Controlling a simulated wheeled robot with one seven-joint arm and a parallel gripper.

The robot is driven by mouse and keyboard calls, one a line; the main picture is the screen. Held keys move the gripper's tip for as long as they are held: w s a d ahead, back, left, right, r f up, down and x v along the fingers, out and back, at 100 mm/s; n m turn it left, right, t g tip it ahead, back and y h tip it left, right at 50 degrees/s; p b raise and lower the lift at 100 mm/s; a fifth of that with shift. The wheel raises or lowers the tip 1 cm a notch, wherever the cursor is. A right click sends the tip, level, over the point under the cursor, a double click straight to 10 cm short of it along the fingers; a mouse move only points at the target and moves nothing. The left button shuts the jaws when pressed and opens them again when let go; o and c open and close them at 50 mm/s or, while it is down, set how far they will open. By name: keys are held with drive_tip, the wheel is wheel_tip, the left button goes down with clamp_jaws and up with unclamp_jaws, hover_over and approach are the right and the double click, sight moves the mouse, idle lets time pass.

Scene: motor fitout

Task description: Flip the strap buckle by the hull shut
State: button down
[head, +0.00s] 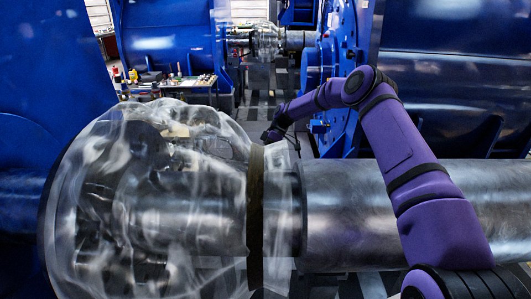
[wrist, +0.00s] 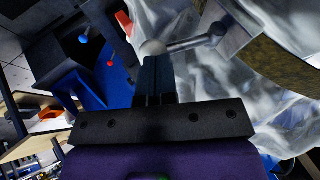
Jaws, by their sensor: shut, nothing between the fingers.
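A dark brown strap (head: 256,215) runs around the clear, film-like hull (head: 110,200) in the head view. The strap also shows at the right of the wrist view (wrist: 285,75). A grey metal buckle plate (wrist: 228,38) sits beside it. A thin buckle lever (wrist: 185,44) with a round knob at each end sticks out leftward from the plate, clear of the strap. My gripper (wrist: 153,60) is shut and empty. Its fingertips are at the lever's outer knob; I cannot tell whether they touch. In the head view my gripper (head: 270,136) is small, behind the hull's upper right, and the buckle is not distinguishable.
A thick grey shaft (head: 350,200) runs right from the hull beneath my arm. Large blue housings (head: 170,45) stand around, with a narrow gap in the middle. A cluttered bench (head: 165,85) is at the back left. Orange and blue parts show left in the wrist view.

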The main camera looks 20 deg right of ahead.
drive_tip(key=shift+f, duration=1.15)
